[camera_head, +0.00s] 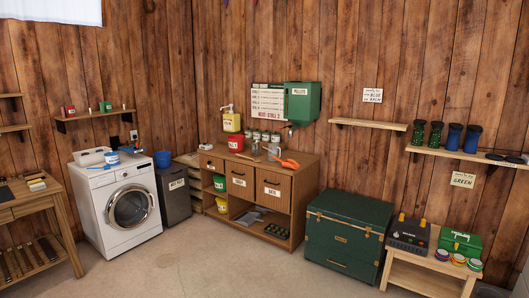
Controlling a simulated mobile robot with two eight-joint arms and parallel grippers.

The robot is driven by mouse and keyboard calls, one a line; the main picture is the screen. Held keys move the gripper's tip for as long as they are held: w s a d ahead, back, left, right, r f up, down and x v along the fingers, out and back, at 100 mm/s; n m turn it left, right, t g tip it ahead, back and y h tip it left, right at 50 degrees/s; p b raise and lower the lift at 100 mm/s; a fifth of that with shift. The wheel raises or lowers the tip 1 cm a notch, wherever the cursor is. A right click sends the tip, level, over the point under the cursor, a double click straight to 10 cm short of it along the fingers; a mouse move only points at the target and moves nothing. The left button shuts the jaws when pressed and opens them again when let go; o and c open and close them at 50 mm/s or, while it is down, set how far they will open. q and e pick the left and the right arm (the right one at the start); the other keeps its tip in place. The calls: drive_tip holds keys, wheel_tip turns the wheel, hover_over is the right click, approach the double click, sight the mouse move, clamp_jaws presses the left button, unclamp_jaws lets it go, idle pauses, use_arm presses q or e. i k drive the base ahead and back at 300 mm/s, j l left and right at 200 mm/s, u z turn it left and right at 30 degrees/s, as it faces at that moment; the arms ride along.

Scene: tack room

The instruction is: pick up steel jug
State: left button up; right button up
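No steel jug can be made out for certain. A small greyish vessel (256,148) stands on top of the wooden cabinet (301,174), among other items; it is too small to tell whether it is the steel jug. Another small grey or clear item (273,153) is just right of it, beside an orange scoop-like object (287,163). Neither of my grippers is in view.
A red tub (235,144) and a yellow pump bottle (231,121) share the cabinet top. A white washing machine (115,205) stands left. A green chest (343,235) and a low bench (420,275) stand right. The floor in front is clear.

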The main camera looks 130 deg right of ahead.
sight(256, 150)
drive_tip(key=z, duration=4.4)
drive_tip(key=i+j+u, duration=0.15)
drive_tip(key=i+u, duration=0.15)
drive_tip(key=i, duration=0.25)
drive_tip(key=i+u, duration=0.25)
drive_tip(key=i, duration=2.95)
drive_tip(key=i+j+z, duration=0.1)
drive_tip(key=i, duration=1.55)
drive_tip(key=i+z, duration=0.3)
drive_tip(key=i+j+z, duration=0.65)
drive_tip(key=i, duration=0.15)
drive_tip(key=l, duration=0.1)
